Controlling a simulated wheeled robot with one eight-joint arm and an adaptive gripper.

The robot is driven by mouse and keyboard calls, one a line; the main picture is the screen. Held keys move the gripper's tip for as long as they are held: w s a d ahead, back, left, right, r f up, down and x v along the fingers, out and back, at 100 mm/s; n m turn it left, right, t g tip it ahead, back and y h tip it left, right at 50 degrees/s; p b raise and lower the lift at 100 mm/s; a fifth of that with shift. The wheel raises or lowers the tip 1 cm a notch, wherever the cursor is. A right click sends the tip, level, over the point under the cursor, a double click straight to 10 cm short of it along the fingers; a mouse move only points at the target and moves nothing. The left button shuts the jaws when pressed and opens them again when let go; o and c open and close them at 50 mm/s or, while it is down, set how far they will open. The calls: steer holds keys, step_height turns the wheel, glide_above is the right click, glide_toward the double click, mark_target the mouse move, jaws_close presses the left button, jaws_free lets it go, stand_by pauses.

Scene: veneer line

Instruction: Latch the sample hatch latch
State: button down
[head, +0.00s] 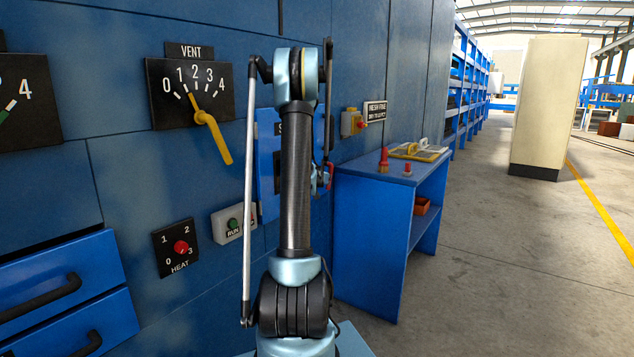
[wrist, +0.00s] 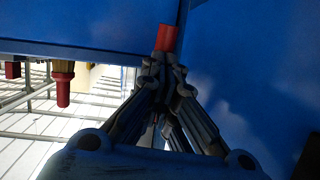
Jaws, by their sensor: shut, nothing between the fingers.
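The sample hatch (head: 267,165) is a blue panel on the blue wall, largely hidden behind my arm; its label shows only an "S". A small red part (head: 330,176), which looks like the latch handle, shows just right of my arm. In the wrist view a red piece (wrist: 167,38) stands right at my fingertips; I cannot tell whether they touch it. My gripper (wrist: 165,60) is shut with nothing between its fingers. In the head view my gripper (head: 319,182) is mostly hidden by my arm, near the red part. Whether the latch is fastened cannot be seen.
A blue bench (head: 375,235) stands close right of the hatch, with red pegs (head: 384,160) and a yellow-edged item on top. The vent dial (head: 190,95), its yellow lever (head: 220,140), heat knob (head: 180,247) and run box (head: 233,223) are left. Open floor lies right.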

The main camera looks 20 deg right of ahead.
steer(key=shift+w+d+f, duration=0.35)
steer(key=shift+d+f, duration=0.2)
steer(key=shift+w+d, duration=0.1)
steer(key=shift+d, duration=0.15)
stand_by(0.4)
steer(key=s+a+r+n+g+y, duration=0.1)
steer(key=s+a+r+g+y, duration=0.1)
steer(key=s+a, duration=1.6)
steer(key=s+a+f+n+g+y, duration=0.1)
steer(key=s+a+f+n+y, duration=0.1)
steer(key=s+a, duration=0.6)
steer(key=s+a+f+n+g+y, duration=0.2)
steer(key=s+a, duration=0.6)
steer(key=s, duration=0.7)
steer(key=s+a+f+n+g+y, duration=0.2)
steer(key=s+a+f+n+y, duration=0.2)
steer(key=s+a, duration=0.4)
steer(key=s+n, duration=0.1)
steer(key=s, duration=0.3)
steer(key=shift+a+n, duration=0.2)
steer(key=shift+n, duration=0.1)
